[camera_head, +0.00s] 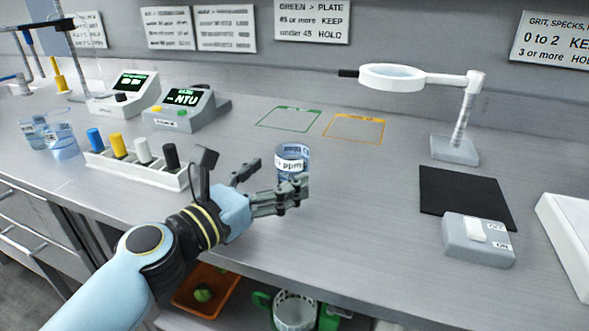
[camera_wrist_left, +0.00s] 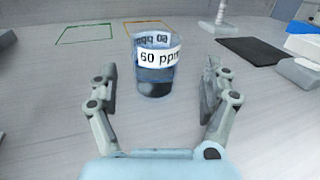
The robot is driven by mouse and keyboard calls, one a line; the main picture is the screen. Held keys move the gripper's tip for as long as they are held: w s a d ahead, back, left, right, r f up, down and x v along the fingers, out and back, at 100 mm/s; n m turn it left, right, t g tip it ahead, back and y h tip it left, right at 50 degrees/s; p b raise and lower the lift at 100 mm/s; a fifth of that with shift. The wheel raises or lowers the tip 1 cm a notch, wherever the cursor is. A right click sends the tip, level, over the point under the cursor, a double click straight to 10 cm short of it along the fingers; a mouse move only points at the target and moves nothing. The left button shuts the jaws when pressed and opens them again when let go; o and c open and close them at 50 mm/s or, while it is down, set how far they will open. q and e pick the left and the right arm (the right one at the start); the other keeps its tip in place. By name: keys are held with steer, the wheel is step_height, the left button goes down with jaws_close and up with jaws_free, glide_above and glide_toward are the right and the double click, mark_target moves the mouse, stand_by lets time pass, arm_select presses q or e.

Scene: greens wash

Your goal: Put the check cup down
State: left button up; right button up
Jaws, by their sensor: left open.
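The check cup (camera_head: 292,158) is a clear cup with a white band whose print ends in "ppm". It stands upright on the grey bench, just beyond my left gripper (camera_head: 272,186). In the left wrist view the cup (camera_wrist_left: 157,72) reads "60 ppm" and stands ahead, between the lines of the two fingers. My left gripper (camera_wrist_left: 158,95) is open and empty, with a clear gap between each finger and the cup. In the head view the near finger hides the cup's lower part. My right gripper is not in view.
Green (camera_head: 289,118) and yellow (camera_head: 355,129) outlines lie behind the cup. Bench around the cup is clear.

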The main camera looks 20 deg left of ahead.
mark_target(281, 168)
arm_select(q)
steer(key=x, duration=0.5)
steer(key=shift+w+a, duration=0.15)
steer(key=shift+w, duration=0.35)
steer(key=shift+s, duration=0.1)
steer(key=c, duration=1.2)
steer(key=shift+c, duration=0.7)
steer(key=shift+r+p, duration=0.25)
steer(key=shift+p, duration=0.05)
